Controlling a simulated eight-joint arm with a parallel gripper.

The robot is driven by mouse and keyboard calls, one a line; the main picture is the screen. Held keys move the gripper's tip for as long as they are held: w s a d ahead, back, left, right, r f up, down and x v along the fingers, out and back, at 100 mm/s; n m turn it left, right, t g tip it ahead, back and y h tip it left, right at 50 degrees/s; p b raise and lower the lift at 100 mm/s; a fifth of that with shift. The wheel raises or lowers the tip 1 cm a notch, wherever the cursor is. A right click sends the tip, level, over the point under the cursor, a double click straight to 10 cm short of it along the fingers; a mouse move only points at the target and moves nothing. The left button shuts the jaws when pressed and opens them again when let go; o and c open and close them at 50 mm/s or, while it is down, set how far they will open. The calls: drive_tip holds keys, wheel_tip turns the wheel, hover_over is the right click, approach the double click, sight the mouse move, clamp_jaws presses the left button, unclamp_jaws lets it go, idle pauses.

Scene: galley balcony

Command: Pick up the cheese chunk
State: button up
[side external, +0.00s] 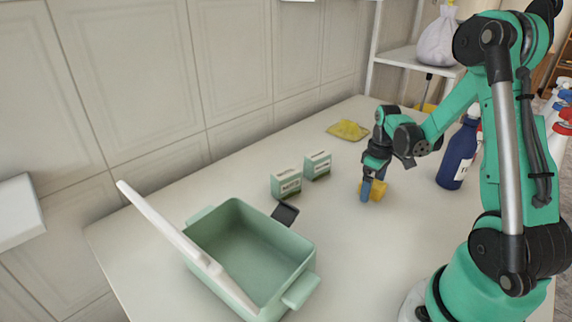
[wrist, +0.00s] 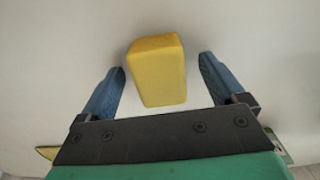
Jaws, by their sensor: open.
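The cheese chunk (wrist: 157,72) is a yellow block lying on the white table. In the wrist view it lies between the two blue fingers of my gripper (wrist: 163,82), with a gap on each side. The gripper is open and is not holding it. In the side external view the cheese chunk (side external: 378,191) is partly hidden behind the fingers of my gripper (side external: 368,188), which point down at the tabletop.
A green open bin (side external: 305,248) with its white lid raised stands at the front left. Two small green-and-white boxes (side external: 287,183) (side external: 317,165), a dark flat item (side external: 285,214) and a yellow cloth (side external: 348,130) lie behind. A blue bottle (side external: 457,155) stands right of the gripper.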

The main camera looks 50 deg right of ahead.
clamp_jaws()
drive_tip(key=shift+r, duration=0.1)
